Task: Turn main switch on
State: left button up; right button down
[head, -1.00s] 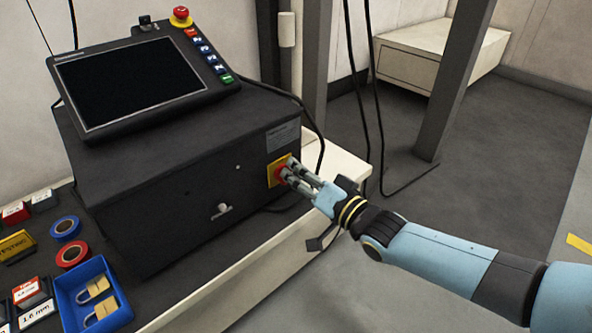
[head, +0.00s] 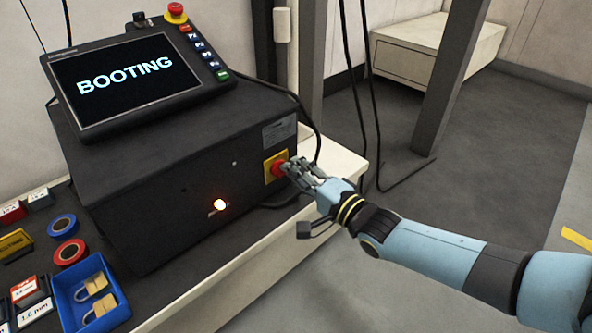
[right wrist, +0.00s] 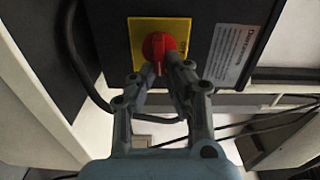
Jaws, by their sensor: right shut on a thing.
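The main switch is a red rotary knob (head: 278,169) on a yellow plate (head: 268,171), on the right end of the dark control box's front face. In the right wrist view the red knob (right wrist: 157,48) sits in front of the yellow plate (right wrist: 178,27). My right gripper (head: 287,168) is shut on the knob, with its fingers (right wrist: 165,70) on either side of the knob's handle. The screen (head: 125,80) on top of the box reads "BOOTING". A lamp (head: 219,204) on the front face glows. My left gripper is not in view.
A blue tray (head: 62,296) with padlocks, a blue roll (head: 62,227) and a red roll (head: 70,252) lie on the bench at left. Black cables (head: 372,120) hang behind my right arm beside a grey post (head: 450,80).

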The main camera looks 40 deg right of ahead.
jog(key=shift+f+m, duration=0.2)
jog(key=shift+m, duration=0.1)
dwell(0.4)
jog(key=c, duration=1.4)
grip_release()
jog(key=shift+r, duration=0.1)
jog(key=shift+s, duration=0.1)
jog(key=s, duration=0.8)
jog(key=s+d, duration=0.1)
jog(key=s, duration=0.2)
jog(key=shift+s, duration=0.4)
